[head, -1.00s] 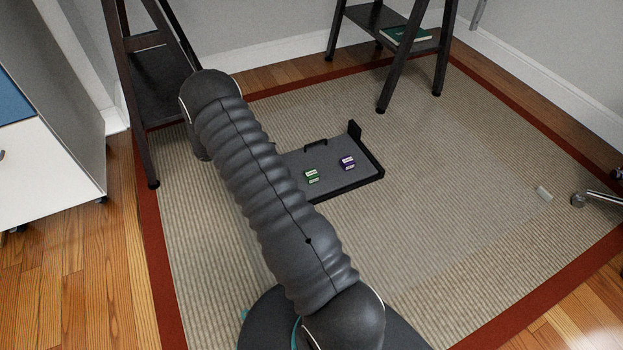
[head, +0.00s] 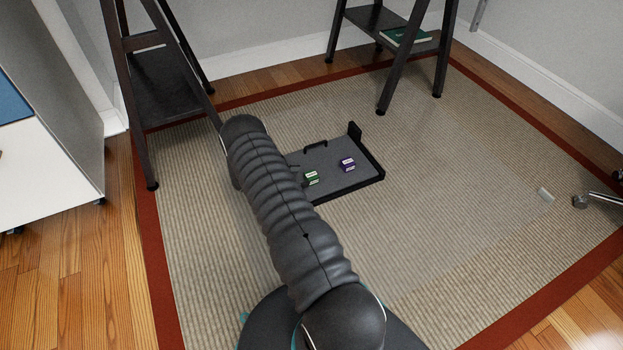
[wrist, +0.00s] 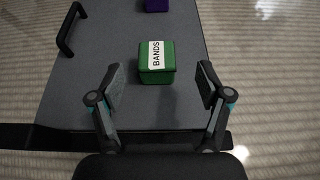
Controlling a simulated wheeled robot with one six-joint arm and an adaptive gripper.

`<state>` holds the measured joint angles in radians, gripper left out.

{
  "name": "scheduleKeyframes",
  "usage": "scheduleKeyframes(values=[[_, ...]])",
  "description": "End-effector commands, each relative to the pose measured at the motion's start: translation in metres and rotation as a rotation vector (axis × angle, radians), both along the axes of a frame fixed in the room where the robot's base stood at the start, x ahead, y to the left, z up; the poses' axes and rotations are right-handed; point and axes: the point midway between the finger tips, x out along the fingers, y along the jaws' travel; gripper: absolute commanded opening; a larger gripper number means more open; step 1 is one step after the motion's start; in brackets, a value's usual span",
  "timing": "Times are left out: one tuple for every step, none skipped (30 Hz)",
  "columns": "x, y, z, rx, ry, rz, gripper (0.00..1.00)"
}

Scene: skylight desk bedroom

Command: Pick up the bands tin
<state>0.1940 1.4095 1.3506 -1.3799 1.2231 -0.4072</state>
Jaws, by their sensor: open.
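The bands tin (wrist: 157,77) is a small green box with a white label reading BANDS. It sits on a grey tray (wrist: 100,100) in the wrist view, and it also shows in the head view (head: 312,179). My gripper (wrist: 161,84) is open in the wrist view, with one finger on each side of the tin's near part and gaps on both sides. Nothing is held. In the head view my arm hides the gripper and the left part of the tray (head: 332,161).
A purple tin (head: 347,164) stands on the tray beyond and right of the green one. The tray has a black handle (wrist: 68,29) and a raised black edge. Dark desk legs (head: 396,65) stand behind. Rug (head: 450,180) to the right is mostly clear.

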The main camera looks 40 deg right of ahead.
Motion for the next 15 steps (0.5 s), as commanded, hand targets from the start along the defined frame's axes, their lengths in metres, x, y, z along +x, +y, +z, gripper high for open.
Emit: scheduleKeyframes(values=[[-0.001, -0.003, -0.002, 0.000, 0.000, 0.000, 0.77], [-0.001, -0.004, -0.002, 0.000, 0.000, 0.000, 0.77], [-0.001, -0.005, -0.003, 0.000, 0.000, 0.000, 0.77], [-0.002, -0.006, -0.003, 0.000, 0.000, 0.000, 0.77], [-0.002, -0.007, -0.004, 0.000, 0.000, 0.000, 0.77], [-0.002, -0.008, -0.005, 0.000, 0.000, 0.000, 0.77], [-0.002, -0.010, -0.006, 0.000, 0.000, -0.001, 0.77], [-0.002, -0.012, -0.008, 0.000, 0.000, -0.001, 0.77], [-0.003, -0.015, -0.010, 0.000, 0.000, -0.002, 0.77], [-0.003, -0.018, -0.012, 0.000, 0.000, -0.002, 0.77], [-0.003, -0.022, -0.015, 0.000, 0.001, -0.002, 0.77], [-0.004, -0.026, -0.019, -0.001, 0.002, -0.001, 0.77], [-0.004, -0.030, -0.022, -0.001, 0.002, -0.001, 0.77], [-0.004, -0.033, -0.024, 0.000, 0.001, -0.002, 0.77], [-0.006, -0.039, -0.025, 0.000, 0.000, -0.003, 0.77]])
